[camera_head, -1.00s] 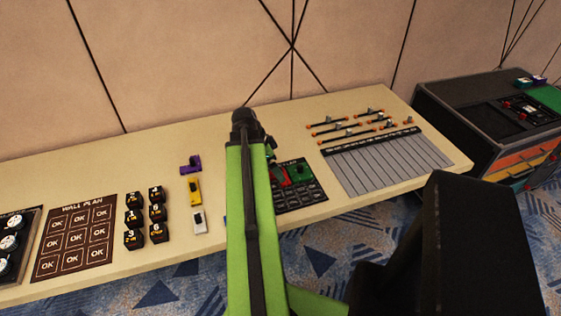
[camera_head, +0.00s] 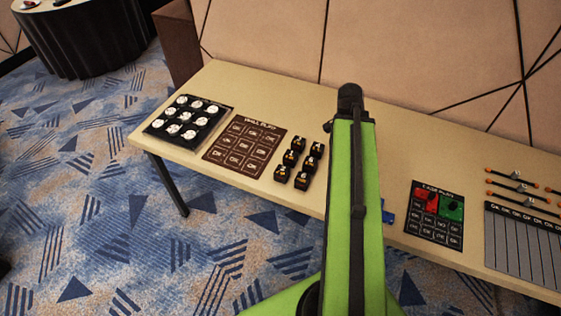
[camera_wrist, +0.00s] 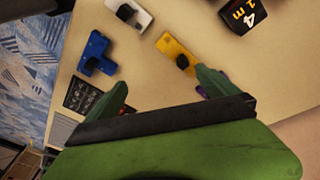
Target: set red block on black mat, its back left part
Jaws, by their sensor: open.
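The black mat (camera_head: 422,232), printed with a grid of cells, lies flat on the long table. The red block (camera_head: 427,199) sits on the mat's back left part, with a green block (camera_head: 451,210) beside it on the right. In the wrist view the mat (camera_wrist: 80,92) shows at the left, partly behind a finger; the red block is not clear there. My gripper (camera_wrist: 162,88) is open, with nothing between its green fingers, above the table away from the mat. In the head view the gripper is hidden behind my green arm.
Blue (camera_wrist: 96,52), white (camera_wrist: 130,12) and yellow (camera_wrist: 178,52) blocks lie near my gripper; a purple block (camera_wrist: 203,92) is mostly behind a finger. Black numbered cubes (camera_head: 290,157), a brown grid mat (camera_head: 240,148) and a dial tray (camera_head: 186,120) stand left. Grey strips (camera_head: 525,245) lie right.

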